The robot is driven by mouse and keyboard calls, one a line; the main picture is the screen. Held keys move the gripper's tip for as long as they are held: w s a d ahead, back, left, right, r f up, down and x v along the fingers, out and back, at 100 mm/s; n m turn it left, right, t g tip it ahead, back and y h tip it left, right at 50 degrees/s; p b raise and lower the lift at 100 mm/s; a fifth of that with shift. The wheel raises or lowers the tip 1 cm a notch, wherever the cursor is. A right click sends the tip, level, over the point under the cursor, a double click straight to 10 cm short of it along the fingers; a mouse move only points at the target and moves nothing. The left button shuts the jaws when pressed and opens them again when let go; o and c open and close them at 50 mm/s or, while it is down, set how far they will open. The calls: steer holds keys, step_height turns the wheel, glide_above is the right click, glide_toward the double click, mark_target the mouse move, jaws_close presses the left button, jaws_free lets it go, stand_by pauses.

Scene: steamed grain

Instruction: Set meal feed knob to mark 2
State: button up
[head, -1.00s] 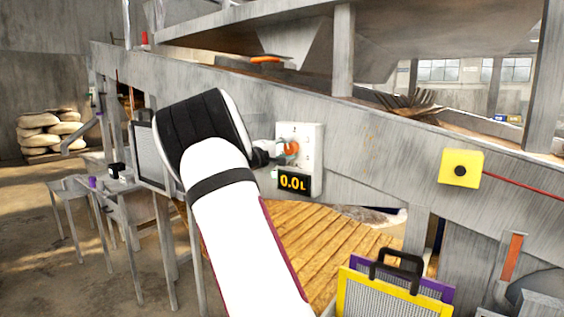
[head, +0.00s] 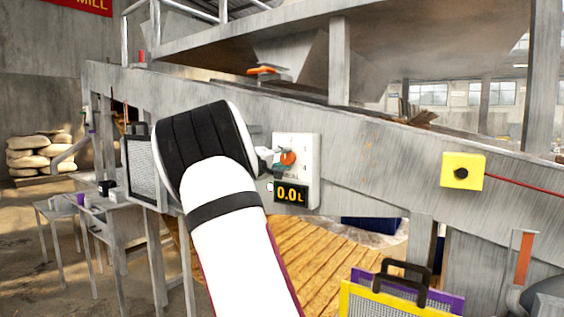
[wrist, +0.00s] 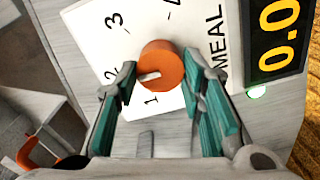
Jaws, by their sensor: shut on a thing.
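The orange meal feed knob (head: 288,158) is on a white panel (head: 308,146) fixed to the grey beam. In the wrist view the knob (wrist: 166,72) sits between the teal-padded fingers of my gripper (wrist: 160,80), which is shut on it. Its white pointer line points left, towards the 2 side, a little below it. Printed marks 1, 2, 3 and part of a 4 show around it, beside the word MEAL. The left finger partly covers the area near the 2.
The display (head: 290,194) below the knob reads 0.0 L. A yellow box (head: 462,171) with a red cord is to the right on the beam. Framed screens (head: 400,300) stand at the lower right. Sacks (head: 38,154) and grey tables are at the left.

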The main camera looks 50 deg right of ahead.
steer(key=shift+f, duration=0.25)
steer(key=o, duration=1.1)
steer(key=shift+o, duration=0.2)
steer(key=shift+r, duration=0.1)
steer(key=shift+a, duration=0.1)
steer(key=a, duration=1.1)
steer(key=shift+s+a, duration=0.4)
steer(key=shift+s, duration=0.05)
